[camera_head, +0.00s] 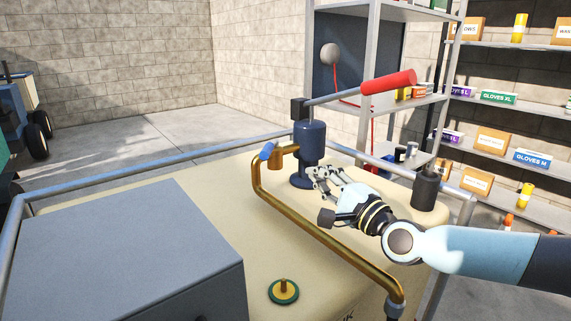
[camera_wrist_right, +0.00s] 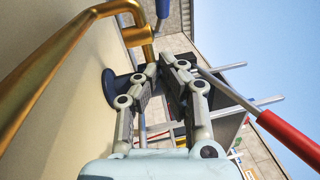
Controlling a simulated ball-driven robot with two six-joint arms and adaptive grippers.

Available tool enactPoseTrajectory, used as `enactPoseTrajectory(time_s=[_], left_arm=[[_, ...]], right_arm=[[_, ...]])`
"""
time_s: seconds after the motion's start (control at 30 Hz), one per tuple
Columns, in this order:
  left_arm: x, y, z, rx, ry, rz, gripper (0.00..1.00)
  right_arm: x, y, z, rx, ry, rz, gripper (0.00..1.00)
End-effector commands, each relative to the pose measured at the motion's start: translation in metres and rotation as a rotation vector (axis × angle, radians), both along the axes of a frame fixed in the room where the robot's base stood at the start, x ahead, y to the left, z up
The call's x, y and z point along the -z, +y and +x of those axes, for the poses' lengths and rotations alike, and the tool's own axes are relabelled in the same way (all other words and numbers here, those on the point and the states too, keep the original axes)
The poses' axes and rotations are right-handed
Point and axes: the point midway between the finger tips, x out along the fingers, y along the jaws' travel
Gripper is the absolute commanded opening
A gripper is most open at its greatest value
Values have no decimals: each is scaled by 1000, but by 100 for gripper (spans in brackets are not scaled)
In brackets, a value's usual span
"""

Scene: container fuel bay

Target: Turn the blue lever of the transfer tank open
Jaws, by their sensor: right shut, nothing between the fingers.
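The small blue lever (camera_head: 267,151) sits on a brass valve (camera_head: 277,161) at the end of the bent brass pipe (camera_head: 330,232), on top of the cream transfer tank (camera_head: 235,215). In the right wrist view the blue lever (camera_wrist_right: 162,8) shows at the top edge, above the brass valve (camera_wrist_right: 137,36). My right gripper (camera_head: 318,176) is shut and empty, to the right of the valve and lever and apart from them, close to the base of the dark blue hand pump (camera_head: 309,143). In the right wrist view its fingertips (camera_wrist_right: 160,64) point toward the pump. My left gripper is out of view.
The pump's long lever with a red grip (camera_head: 388,81) reaches right above my right arm. A grey box (camera_head: 120,250) covers the tank's near left. A blue-grey rail (camera_head: 110,184) rings the tank. Stocked shelves (camera_head: 500,115) stand behind at right. A green-rimmed cap (camera_head: 283,291) is in front.

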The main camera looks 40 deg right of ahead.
Motion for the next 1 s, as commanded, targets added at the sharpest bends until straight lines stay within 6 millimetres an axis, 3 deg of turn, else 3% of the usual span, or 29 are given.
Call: enactPoseTrajectory(time_s=[0.27, 0.4, 0.6, 1.0], left_arm=[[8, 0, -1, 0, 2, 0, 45], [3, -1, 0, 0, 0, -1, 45], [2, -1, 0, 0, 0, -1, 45], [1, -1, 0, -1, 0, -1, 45]], right_arm=[[-8, -10, 59, 1, -3, 1, 0], [-14, 5, 75, 1, -3, 4, 0], [-15, 13, 85, 1, 0, 1, 0], [-15, 14, 87, 2, 0, 0, 0]])
